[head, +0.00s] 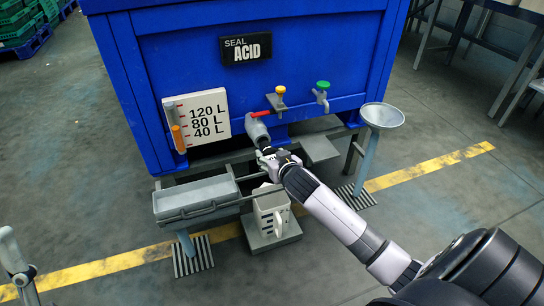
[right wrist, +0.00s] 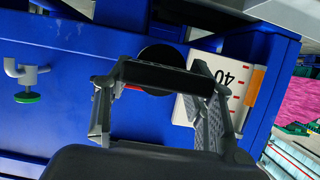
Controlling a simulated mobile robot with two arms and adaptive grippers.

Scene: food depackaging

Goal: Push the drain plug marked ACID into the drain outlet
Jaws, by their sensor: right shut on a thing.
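The blue tank (head: 270,70) carries a black sign (head: 246,49) reading SEAL ACID. The grey drain outlet (head: 257,127), with a red lever (head: 260,114) above it, sticks out low on its front. My right gripper (head: 271,156) is just below the outlet's mouth, shut on a dark plug (head: 264,151). In the right wrist view the plug (right wrist: 158,76) is a black piece between the two fingers, in front of a dark round shape. Its marking is not readable. Whether the plug touches or enters the outlet is hidden.
A level gauge (head: 212,101), a yellow valve (head: 280,92) and a green valve (head: 323,86) are on the tank front. A grey tray (head: 196,211), a pale jug (head: 268,222) and a round dish on a post (head: 382,107) stand close by.

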